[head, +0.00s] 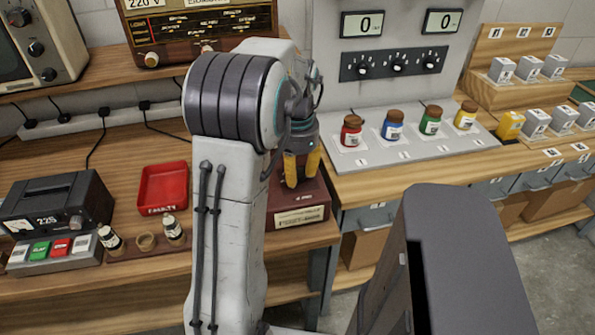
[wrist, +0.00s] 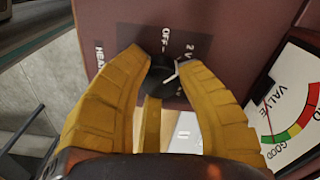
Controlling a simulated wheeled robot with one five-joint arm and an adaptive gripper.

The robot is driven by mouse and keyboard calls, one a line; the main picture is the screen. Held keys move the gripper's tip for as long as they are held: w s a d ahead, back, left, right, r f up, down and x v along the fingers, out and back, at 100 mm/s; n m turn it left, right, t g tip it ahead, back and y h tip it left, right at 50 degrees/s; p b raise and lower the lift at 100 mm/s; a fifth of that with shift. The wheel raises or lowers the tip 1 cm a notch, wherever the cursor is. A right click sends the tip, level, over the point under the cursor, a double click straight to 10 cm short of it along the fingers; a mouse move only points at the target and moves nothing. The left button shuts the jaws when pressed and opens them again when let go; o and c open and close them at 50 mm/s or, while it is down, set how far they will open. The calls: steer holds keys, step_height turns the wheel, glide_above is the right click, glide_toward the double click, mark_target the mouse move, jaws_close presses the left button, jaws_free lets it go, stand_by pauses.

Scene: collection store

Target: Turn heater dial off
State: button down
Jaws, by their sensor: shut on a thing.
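The heater dial (wrist: 161,78) is a small black knob with a white pointer line on a dark maroon panel (wrist: 225,25). My gripper (wrist: 166,70) is shut on the knob, its yellow fingers on either side. The pointer slants up to the right, towards the "2 V" mark and away from the "OFF" label (wrist: 148,38). A partly hidden "HEAT..." label stands on the left. In the head view my gripper (head: 300,168) points down at the maroon box (head: 300,212). The dial is hidden there.
A valve meter (wrist: 295,100) sits right of the dial. A red tray (head: 163,188), small bottles and a black power unit (head: 58,205) stand left on the bench. Several coloured jars stand on a grey stand (head: 400,158) to the right.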

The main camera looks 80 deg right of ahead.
mark_target(298, 171)
steer(key=shift+n, duration=0.3)
steer(key=n+p, duration=0.1)
steer(key=n, duration=0.2)
steer(key=shift+f+n, duration=0.1)
steer(key=shift+n, duration=0.3)
steer(key=c, duration=2)
jaws_free()
steer(key=shift+a+n, duration=0.1)
steer(key=shift+n, duration=2.1)
steer(key=shift+f, duration=0.1)
steer(key=o, duration=1.2)
steer(key=shift+r, duration=0.2)
step_height(298, 171, up, 12)
steer(key=shift+f, duration=0.1)
